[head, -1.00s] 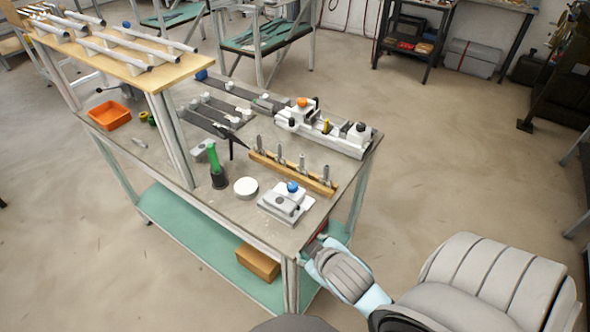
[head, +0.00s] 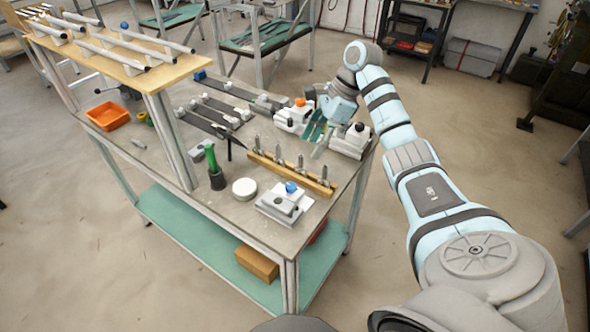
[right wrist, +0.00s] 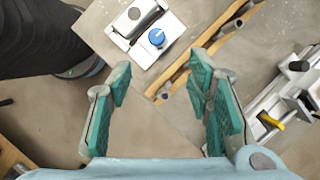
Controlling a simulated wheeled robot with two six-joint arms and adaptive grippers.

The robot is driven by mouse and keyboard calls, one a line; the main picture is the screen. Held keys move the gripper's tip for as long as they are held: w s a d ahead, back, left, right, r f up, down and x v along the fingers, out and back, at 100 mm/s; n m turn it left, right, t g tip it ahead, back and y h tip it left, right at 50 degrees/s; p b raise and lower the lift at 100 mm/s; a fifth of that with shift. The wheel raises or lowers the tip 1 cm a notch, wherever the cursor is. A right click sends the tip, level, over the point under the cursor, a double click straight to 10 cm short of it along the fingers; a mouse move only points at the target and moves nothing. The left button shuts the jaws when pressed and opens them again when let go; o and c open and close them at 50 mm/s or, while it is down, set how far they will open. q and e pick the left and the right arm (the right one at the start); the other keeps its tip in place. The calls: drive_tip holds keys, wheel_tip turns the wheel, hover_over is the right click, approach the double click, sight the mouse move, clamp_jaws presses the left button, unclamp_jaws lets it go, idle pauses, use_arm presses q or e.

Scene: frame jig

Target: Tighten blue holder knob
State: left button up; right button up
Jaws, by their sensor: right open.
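The blue knob (head: 291,187) sits on top of a white holder block (head: 272,206) near the front right corner of the workbench. In the right wrist view the blue knob (right wrist: 156,37) and its holder (right wrist: 122,42) are at the top, beyond my fingertips. My right gripper (head: 318,130) is over the white jig with an orange knob, at the right back of the bench. My left gripper is not in view.
A wooden strip (head: 270,168) with upright pins lies behind the holder. The white jig (head: 350,142) is partly hidden by my right gripper. A white round lid (head: 244,188), a green-handled tool (head: 213,165) and an orange bin (head: 108,115) stand farther left.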

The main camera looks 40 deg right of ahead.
drive_tip(key=b, duration=0.7)
hover_over(292, 185)
drive_tip(key=s+d, duration=0.2)
drive_tip(key=d, duration=0.1)
drive_tip(key=f, duration=0.8)
drive_tip(key=shift+w+a+f, duration=0.1)
drive_tip(key=shift+w+a, duration=0.1)
drive_tip(key=b+x, duration=0.1)
drive_tip(key=x, duration=0.3)
drive_tip(key=shift+w+a+f, duration=0.2)
drive_tip(key=shift+f, duration=0.05)
drive_tip(key=shift+a+f, duration=0.15)
drive_tip(key=shift+f, duration=0.25)
clamp_jaws()
